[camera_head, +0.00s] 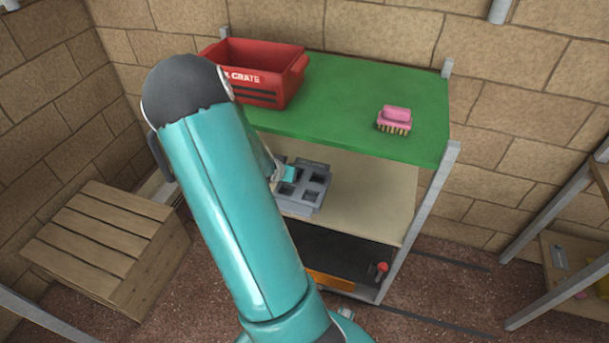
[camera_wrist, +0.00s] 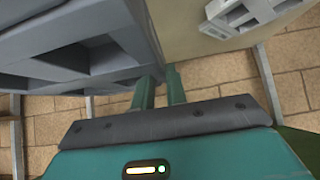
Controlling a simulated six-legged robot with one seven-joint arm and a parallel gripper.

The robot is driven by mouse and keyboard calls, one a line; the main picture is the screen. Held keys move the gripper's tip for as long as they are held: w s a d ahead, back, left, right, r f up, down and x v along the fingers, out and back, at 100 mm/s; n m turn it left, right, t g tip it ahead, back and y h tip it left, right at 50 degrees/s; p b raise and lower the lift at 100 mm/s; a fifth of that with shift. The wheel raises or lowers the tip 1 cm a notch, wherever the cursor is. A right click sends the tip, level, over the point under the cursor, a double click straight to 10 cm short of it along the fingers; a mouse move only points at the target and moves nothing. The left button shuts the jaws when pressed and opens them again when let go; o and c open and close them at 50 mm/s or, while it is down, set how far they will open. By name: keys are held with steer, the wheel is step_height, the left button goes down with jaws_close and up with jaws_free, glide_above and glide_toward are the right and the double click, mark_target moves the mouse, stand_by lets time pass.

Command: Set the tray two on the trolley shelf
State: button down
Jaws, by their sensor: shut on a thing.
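A grey tray (camera_head: 314,188) with square cells is at the trolley's middle shelf (camera_head: 375,195), below the green top. I cannot tell whether it rests on the shelf or is held just above it. My gripper (camera_head: 288,174) is at the tray's left side, partly hidden by my arm. In the wrist view, my gripper's fingers (camera_wrist: 160,90) are shut on the edge of a large grey tray (camera_wrist: 60,72), which fills the upper left. No label shows on either tray.
A red crate (camera_head: 262,85) and a pink brush (camera_head: 395,119) stand on the green top (camera_head: 345,100). A dark lower shelf (camera_head: 335,253) holds a red-topped item (camera_head: 381,269). A wooden crate (camera_head: 100,240) stands left. The middle shelf's right part is bare.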

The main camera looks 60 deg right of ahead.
steer(key=d, duration=0.1)
steer(key=d+f, duration=0.1)
steer(key=d, duration=0.1)
steer(key=s+d+f, duration=0.1)
steer(key=d, duration=0.1)
steer(key=shift+d+f, duration=0.1)
steer(key=shift+f, duration=0.1)
steer(key=x, duration=0.5)
steer(key=s+x, duration=0.1)
steer(key=x, duration=0.1)
steer(key=shift+s+f, duration=0.1)
steer(key=shift+f, duration=1.9)
steer(key=c, duration=1.4)
jaws_free()
steer(key=shift+f, duration=0.1)
